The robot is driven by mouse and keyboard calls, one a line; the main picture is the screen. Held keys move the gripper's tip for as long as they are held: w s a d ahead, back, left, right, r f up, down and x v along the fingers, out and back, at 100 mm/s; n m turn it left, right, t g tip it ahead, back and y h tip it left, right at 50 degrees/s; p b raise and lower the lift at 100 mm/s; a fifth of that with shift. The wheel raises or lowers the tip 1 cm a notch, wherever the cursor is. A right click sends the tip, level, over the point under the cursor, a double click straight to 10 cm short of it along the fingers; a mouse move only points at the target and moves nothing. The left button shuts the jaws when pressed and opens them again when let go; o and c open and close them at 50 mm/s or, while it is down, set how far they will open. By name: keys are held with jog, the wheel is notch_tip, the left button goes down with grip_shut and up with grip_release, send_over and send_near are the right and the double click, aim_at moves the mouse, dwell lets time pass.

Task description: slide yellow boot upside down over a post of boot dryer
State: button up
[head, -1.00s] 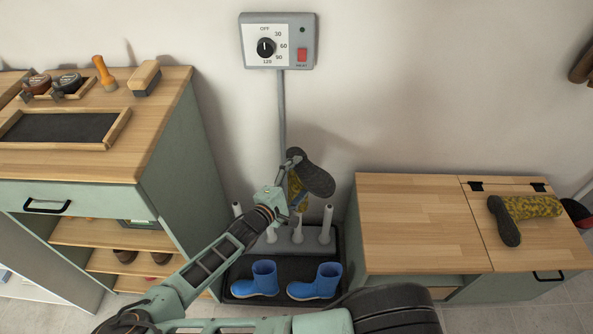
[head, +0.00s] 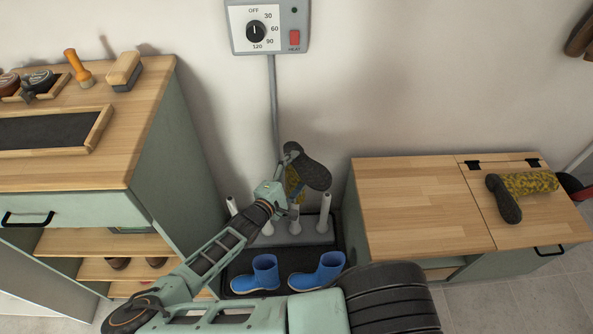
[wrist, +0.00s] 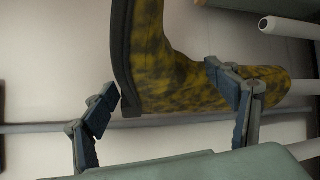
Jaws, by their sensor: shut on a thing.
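A yellow mottled boot (head: 293,183) with a dark sole (head: 312,172) is held upside down by my gripper (head: 284,179) above the boot dryer (head: 293,234). In the wrist view my gripper (wrist: 170,95) is shut on the boot (wrist: 175,80), whose shaft runs toward the dryer posts. A post (wrist: 302,88) lines up with the boot's opening there; I cannot tell whether its tip is inside. The dryer has several pale upright posts, including one at right (head: 325,212). A second yellow boot (head: 530,184) lies on its side on the right bench.
Blue boots (head: 256,274) stand on the black tray (head: 235,262) before the posts. A green cabinet (head: 165,150) is close on the left, the wood-topped bench (head: 415,205) on the right. A control box (head: 269,27) with a pipe is on the wall behind.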

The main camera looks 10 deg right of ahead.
notch_tip(320, 180, down, 21)
jog(key=b, duration=1.5)
jog(key=shift+r, duration=0.2)
dwell(0.5)
jog(key=o, duration=2.1)
jog(key=shift+c, duration=0.2)
jog(key=shift+a+f, duration=0.1)
jog(key=v, duration=1.2)
